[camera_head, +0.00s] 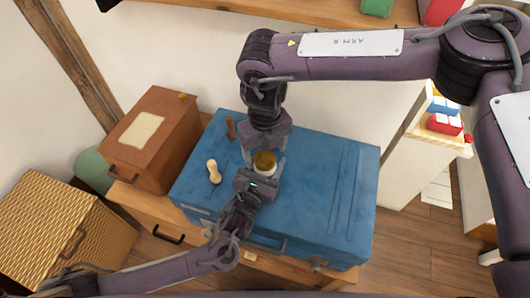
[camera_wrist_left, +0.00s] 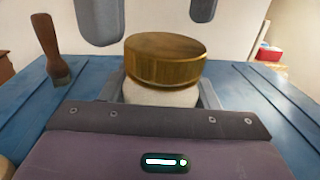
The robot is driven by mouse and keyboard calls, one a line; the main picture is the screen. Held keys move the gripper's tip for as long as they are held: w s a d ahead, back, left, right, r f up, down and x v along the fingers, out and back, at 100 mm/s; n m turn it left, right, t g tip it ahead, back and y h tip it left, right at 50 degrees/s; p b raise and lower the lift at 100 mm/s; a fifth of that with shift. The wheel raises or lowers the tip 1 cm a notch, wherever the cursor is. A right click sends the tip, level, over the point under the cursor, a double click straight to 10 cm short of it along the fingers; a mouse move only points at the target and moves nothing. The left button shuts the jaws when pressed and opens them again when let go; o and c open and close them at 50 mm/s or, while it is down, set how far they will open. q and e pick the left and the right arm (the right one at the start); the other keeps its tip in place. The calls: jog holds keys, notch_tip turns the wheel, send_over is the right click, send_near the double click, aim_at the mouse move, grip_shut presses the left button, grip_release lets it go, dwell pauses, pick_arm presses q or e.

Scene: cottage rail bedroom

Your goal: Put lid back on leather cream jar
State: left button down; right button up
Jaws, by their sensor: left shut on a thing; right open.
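The leather cream jar (camera_wrist_left: 158,95) is white and upright over the blue trunk; my left gripper (camera_head: 263,174) is shut around its sides. The round brass-coloured lid (camera_head: 264,161) sits on top of the jar, slightly tilted and off-centre to the right in the left wrist view (camera_wrist_left: 165,60). Whether it is fully seated I cannot tell. My right gripper (camera_head: 267,152) comes down from above and is open. Its two grey fingers show above and behind the lid in the left wrist view (camera_wrist_left: 152,28), apart from it. The jar's lower part is hidden by my left gripper.
The blue trunk (camera_head: 330,190) has free room on its right side. A wooden-handled brush (camera_head: 230,127) and a pale wooden tool (camera_head: 214,171) stand on its left part. A brown box (camera_head: 165,125) stands further left, and a woven basket (camera_head: 50,215) at lower left.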

notch_tip(320, 180, up, 10)
jog(key=shift+f, duration=0.2)
pick_arm(q)
jog(key=shift+c, duration=2.2)
grip_release()
jog(key=v, duration=0.7)
jog(key=shift+s+a, duration=0.1)
jog(key=shift+s, duration=0.25)
